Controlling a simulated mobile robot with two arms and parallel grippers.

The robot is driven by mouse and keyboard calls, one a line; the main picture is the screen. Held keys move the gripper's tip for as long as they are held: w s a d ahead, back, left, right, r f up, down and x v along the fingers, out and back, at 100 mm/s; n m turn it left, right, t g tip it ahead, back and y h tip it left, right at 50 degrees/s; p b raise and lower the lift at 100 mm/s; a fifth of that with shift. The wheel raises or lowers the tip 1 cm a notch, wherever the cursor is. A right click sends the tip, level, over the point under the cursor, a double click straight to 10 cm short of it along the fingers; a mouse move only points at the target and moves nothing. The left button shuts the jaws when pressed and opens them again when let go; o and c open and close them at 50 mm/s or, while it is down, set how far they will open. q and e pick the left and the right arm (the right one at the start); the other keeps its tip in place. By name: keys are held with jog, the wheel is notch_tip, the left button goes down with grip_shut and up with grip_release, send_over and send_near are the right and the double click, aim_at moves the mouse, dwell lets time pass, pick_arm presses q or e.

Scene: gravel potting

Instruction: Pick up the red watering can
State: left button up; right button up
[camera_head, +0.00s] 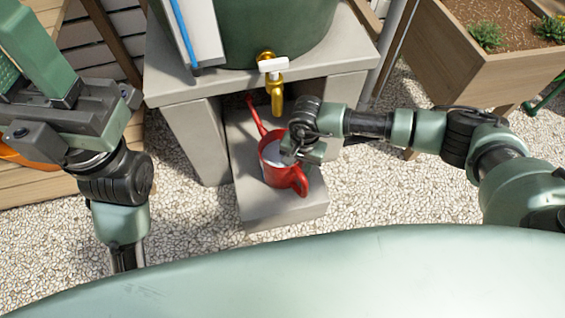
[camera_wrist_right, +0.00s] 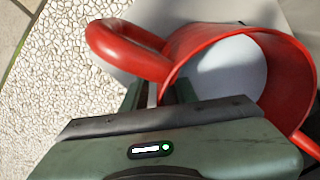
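The red watering can (camera_head: 271,170) stands upright on a low grey concrete block, under a brass tap. Its spout points up and back to the left, and its handle faces front right. Its inside looks pale grey. My right gripper (camera_head: 300,152) is at the can's right side, over the rim near the handle. In the right wrist view the can (camera_wrist_right: 300,75) shows its open top, with the looped handle (camera_wrist_right: 125,50) at left; the fingers reach in beneath the handle and rim, their tips hidden. My left gripper (camera_head: 45,70) is raised at far left, away from the can; its opening is unclear.
The brass tap (camera_head: 276,95) hangs from a green barrel (camera_head: 275,30) on a concrete stand (camera_head: 190,88). The stand's legs flank the low block (camera_head: 285,212). A wooden planter (camera_head: 455,60) is at upper right. Open gravel (camera_head: 385,185) lies to the right.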

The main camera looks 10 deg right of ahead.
grip_shut()
dwell(1.4)
jog(key=shift+w+a+r, duration=0.1)
jog(key=shift+w+r, duration=0.05)
jog(key=shift+r, duration=0.05)
